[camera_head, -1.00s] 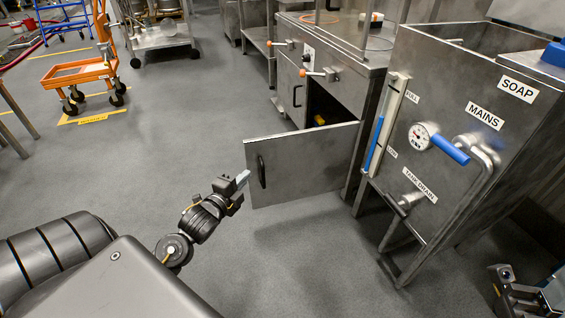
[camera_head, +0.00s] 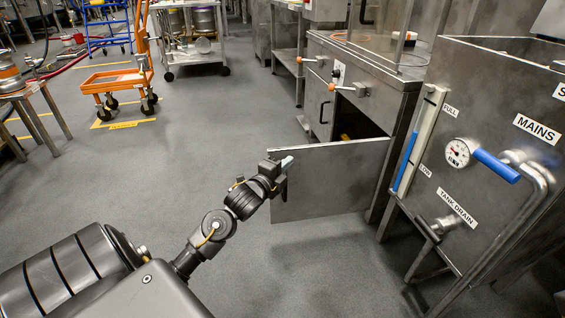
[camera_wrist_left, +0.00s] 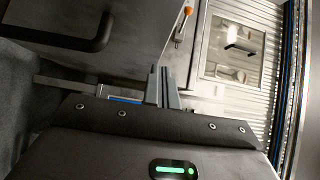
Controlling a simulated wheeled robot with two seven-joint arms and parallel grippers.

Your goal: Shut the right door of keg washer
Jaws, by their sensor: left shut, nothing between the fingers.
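The keg washer's right door (camera_head: 335,182) is a flat steel panel. It stands swung wide open from the cabinet (camera_head: 362,84), with a dark opening behind it. My left gripper (camera_head: 286,163) is shut and empty at the door's free edge, overlapping its upper left corner. I cannot tell whether it touches the door. The door's handle is hidden behind the gripper in the head view. In the left wrist view, the shut fingers (camera_wrist_left: 163,86) point up beside a steel panel with a black bar handle (camera_wrist_left: 88,40). My right gripper is not in view.
The washer's left door (camera_head: 320,108) looks shut. A steel tank with a gauge (camera_head: 459,153) and blue-handled pipe (camera_head: 496,166) stands close on the right. An orange trolley (camera_head: 116,80) is at the back left. The grey floor (camera_head: 190,140) left of the door is clear.

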